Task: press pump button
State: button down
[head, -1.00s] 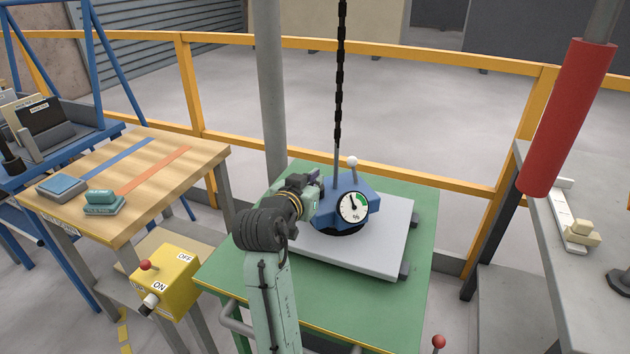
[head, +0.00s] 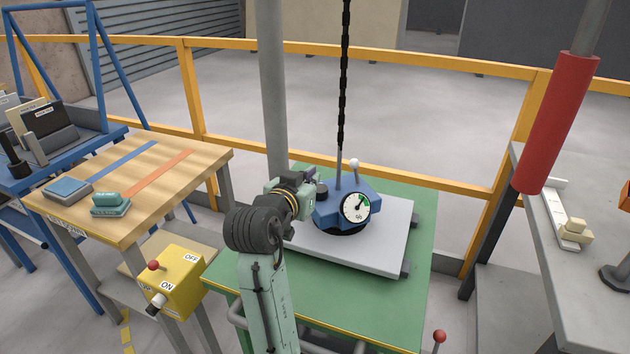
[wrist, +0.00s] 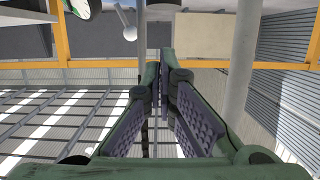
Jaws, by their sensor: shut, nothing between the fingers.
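The blue pump unit (head: 342,212) with its round dial gauge (head: 356,206) sits on a pale grey stone slab (head: 385,245). A dark round knob, which looks like the pump button (head: 321,188), stands on the unit's left side. My gripper (head: 312,177) is just left of and slightly above this knob, apparently apart from it. The gauge needle points up-right to the green zone. In the wrist view the shut fingers (wrist: 165,65) meet with nothing between them, and the gauge (wrist: 78,8) shows partly at the top left edge.
A white-balled lever (head: 354,164) rises on the unit, and a black chain (head: 344,80) hangs above it. The slab lies on a green table (head: 310,300). A yellow ON/OFF box (head: 172,283) stands at left. A yellow railing (head: 430,178) and grey post (head: 272,90) are behind.

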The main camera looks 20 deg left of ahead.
jog(key=shift+b+v, duration=0.5)
jog(key=shift+v, duration=2.25)
